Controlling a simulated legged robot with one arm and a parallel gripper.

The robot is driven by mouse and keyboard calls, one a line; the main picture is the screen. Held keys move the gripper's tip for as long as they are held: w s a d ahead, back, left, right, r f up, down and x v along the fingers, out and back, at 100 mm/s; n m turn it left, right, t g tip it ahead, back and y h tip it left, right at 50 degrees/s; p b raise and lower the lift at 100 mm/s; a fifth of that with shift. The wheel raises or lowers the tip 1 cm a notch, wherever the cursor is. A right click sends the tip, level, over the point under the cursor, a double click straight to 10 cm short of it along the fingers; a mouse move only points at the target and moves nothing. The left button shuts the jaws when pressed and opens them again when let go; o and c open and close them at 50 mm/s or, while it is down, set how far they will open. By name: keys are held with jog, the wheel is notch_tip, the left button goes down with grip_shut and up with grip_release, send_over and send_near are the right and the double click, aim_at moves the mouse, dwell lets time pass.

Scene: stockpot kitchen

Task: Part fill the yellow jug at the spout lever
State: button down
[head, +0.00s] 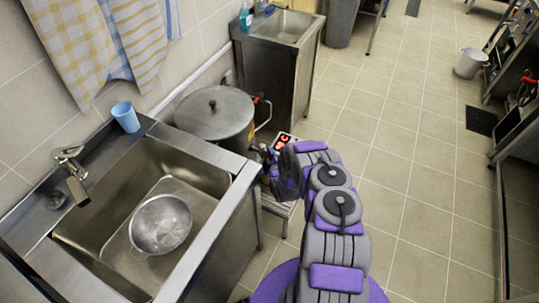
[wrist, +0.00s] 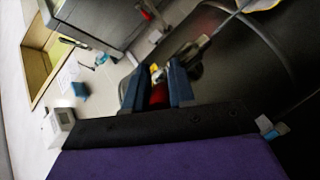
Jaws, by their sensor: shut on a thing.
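The lidded steel stockpot (head: 228,128) stands between the two sinks, with a small red part (head: 257,100) and a bent metal loop at its right side. My gripper (head: 268,154) is low beside the pot in the head view, partly hidden by my arm. In the wrist view my gripper (wrist: 155,88) is shut on a red thing (wrist: 158,95), close to a metal fitting (wrist: 193,48). I cannot tell whether the red thing is the spout lever. A yellow patch (head: 252,129) shows beside the pot, mostly hidden; I cannot tell whether it is the jug.
A sink (head: 190,165) holding a metal colander (head: 161,224) is at left, with a blue cup (head: 125,117) on its rim.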

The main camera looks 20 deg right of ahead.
jog(key=shift+w+a+r+h+p, duration=0.15)
jog(key=shift+a+r+h+p, duration=0.15)
jog(key=shift+a+p, duration=0.25)
jog(key=shift+m+g+h+p, duration=0.3)
jog(key=shift+m+h+p, duration=0.3)
jog(key=shift+p, duration=0.3)
jog(key=shift+f, duration=0.1)
jog(key=c, duration=1)
grip_release()
jog(key=shift+f, duration=0.1)
jog(key=shift+c, duration=0.2)
jog(key=shift+s, duration=0.6)
jog(key=p+v, duration=0.4)
jog(key=v, duration=1.2)
jog(key=shift+a, duration=0.3)
